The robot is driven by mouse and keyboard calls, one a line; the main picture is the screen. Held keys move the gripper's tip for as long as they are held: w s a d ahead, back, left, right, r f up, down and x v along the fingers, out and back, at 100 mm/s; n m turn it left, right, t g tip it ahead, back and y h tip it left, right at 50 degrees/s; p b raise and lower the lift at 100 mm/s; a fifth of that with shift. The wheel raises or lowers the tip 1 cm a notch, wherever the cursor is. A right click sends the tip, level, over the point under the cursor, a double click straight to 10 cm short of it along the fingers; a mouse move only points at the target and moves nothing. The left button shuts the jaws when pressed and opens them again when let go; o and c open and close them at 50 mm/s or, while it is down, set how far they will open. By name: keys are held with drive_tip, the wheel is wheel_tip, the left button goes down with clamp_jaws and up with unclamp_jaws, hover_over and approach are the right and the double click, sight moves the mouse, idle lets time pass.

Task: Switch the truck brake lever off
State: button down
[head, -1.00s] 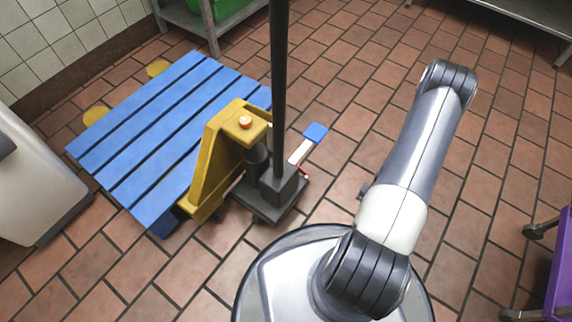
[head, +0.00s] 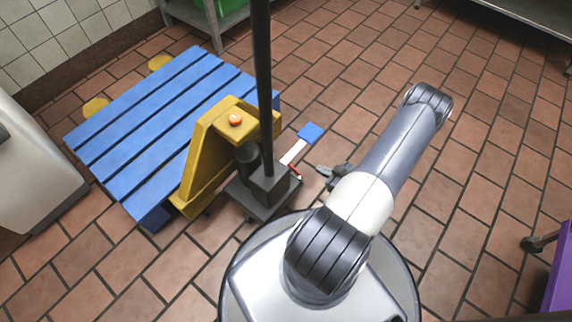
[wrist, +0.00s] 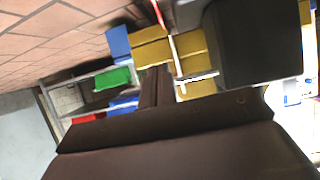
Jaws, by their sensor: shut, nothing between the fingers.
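The yellow pallet truck (head: 203,150) has a tall black handle column (head: 264,100). At the column's foot, on the right, a white lever (head: 293,152) sticks out with a blue pad (head: 310,133) at its end. A small red part (head: 294,170) sits beside the lever's base. My gripper (head: 322,170) is low over the floor, just right of the red part and below the blue pad in the head view, apparently apart from both.
A blue pallet (head: 120,165) sits on the truck's forks. A white appliance (head: 35,165) stands at the left. A purple cart (head: 560,270) is at the lower right. Metal shelving holds a green bin (head: 212,6) at the back. The tiled floor right of my arm is clear.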

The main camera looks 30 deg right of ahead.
drive_tip(key=b, duration=0.4)
hover_over(296, 170)
drive_tip(key=s, duration=0.1)
drive_tip(key=f, duration=0.4)
drive_tip(key=shift+d+y, duration=0.2)
drive_tip(key=shift+y, duration=0.2)
drive_tip(key=shift+w+f+b, duration=0.25)
drive_tip(key=shift+f+b, duration=0.15)
drive_tip(key=shift+f, duration=0.75)
drive_tip(key=shift+w+a+f, duration=0.15)
drive_tip(key=shift+w+f, duration=0.05)
drive_tip(key=shift+f, duration=0.25)
